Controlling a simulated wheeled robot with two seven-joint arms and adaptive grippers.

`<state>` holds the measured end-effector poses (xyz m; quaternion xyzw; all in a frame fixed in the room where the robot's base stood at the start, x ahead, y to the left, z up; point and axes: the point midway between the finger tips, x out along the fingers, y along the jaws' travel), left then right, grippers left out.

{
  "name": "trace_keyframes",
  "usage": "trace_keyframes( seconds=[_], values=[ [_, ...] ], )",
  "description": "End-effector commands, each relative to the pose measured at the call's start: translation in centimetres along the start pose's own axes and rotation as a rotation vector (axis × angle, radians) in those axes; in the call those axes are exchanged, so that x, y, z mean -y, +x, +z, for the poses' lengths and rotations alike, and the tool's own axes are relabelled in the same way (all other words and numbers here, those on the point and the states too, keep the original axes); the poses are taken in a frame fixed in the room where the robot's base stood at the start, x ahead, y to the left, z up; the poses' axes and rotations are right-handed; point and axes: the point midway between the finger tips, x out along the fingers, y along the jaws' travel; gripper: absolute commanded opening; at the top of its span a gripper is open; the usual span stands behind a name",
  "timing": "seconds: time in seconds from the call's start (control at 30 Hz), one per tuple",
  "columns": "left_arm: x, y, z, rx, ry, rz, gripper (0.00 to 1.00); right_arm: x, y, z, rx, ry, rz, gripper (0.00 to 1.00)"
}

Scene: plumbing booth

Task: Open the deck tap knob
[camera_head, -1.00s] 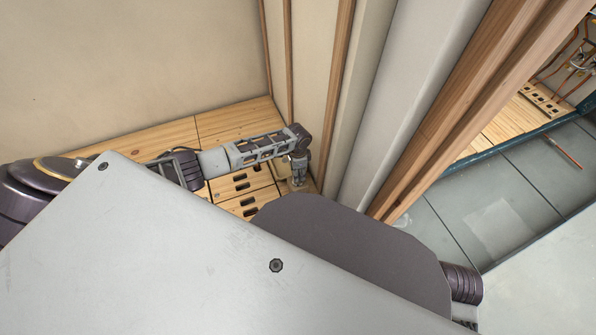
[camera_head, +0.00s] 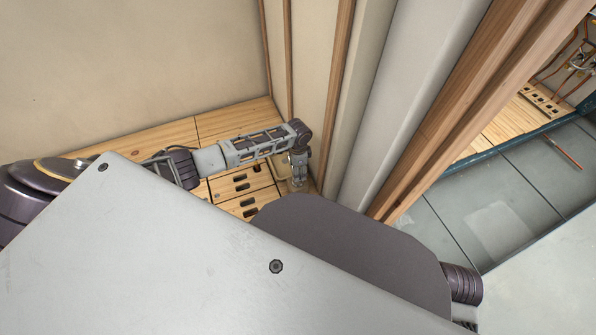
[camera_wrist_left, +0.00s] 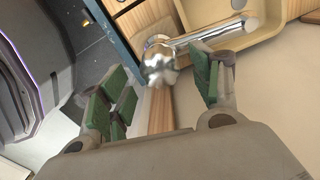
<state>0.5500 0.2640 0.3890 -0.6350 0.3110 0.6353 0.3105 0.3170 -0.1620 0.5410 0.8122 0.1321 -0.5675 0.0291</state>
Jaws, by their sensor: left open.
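The chrome deck tap shows in the left wrist view, with its rounded knob (camera_wrist_left: 160,58) near the centre and its spout (camera_wrist_left: 225,32) running to the upper right. My left gripper (camera_wrist_left: 160,88) is open, with green-padded fingers on either side of the knob's near end. I cannot tell whether a pad touches it. In the head view my left gripper (camera_head: 298,178) points down beside the wall at the booth's corner, and the tap is hidden there. My right gripper is not in view.
A beige basin (camera_wrist_left: 265,25) lies around the spout. A wooden counter with dark slots (camera_head: 240,182) extends to the left of the gripper. A pale wall panel (camera_head: 345,110) stands close to its right. A grey tiled floor (camera_head: 500,190) lies beyond the wooden posts.

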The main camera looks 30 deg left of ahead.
Motion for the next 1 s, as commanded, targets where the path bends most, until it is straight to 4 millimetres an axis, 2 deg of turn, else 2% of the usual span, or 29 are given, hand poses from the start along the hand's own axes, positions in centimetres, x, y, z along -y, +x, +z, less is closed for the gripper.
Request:
trace_keyframes(
  seconds=[0.7,1.0],
  values=[
    [0.1,-8.4,0.0,-0.002,0.000,-0.002,0.64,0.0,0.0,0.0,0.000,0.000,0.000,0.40],
    [0.0,-9.6,0.0,-0.001,0.000,0.000,0.64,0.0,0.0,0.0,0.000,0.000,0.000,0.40]
  ],
)
